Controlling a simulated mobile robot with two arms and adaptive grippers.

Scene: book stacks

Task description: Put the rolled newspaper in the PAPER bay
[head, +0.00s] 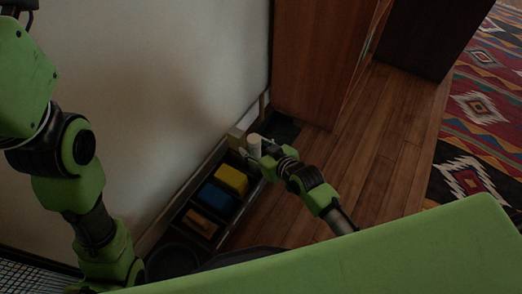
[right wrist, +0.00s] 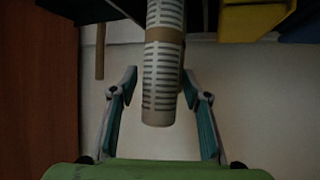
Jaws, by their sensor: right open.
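The rolled newspaper is a pale printed cylinder with a brown band. In the head view the roll (head: 254,146) stands roughly upright at the far end of the row of bays. In the right wrist view the roll (right wrist: 163,75) lies between the spread fingers of my right gripper (right wrist: 162,92), with a gap visible on each side. My right gripper (head: 256,155) is open around it. The roll's far end is cut off by the frame, so its base is hidden. No PAPER label is readable. My left arm is at the left; a dark part at the top left corner is too cropped to read.
A low dark rack (head: 178,216) runs along the pale wall. A brown wooden cabinet (head: 318,60) stands just beyond. The wooden floor (head: 390,140) to the right is clear.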

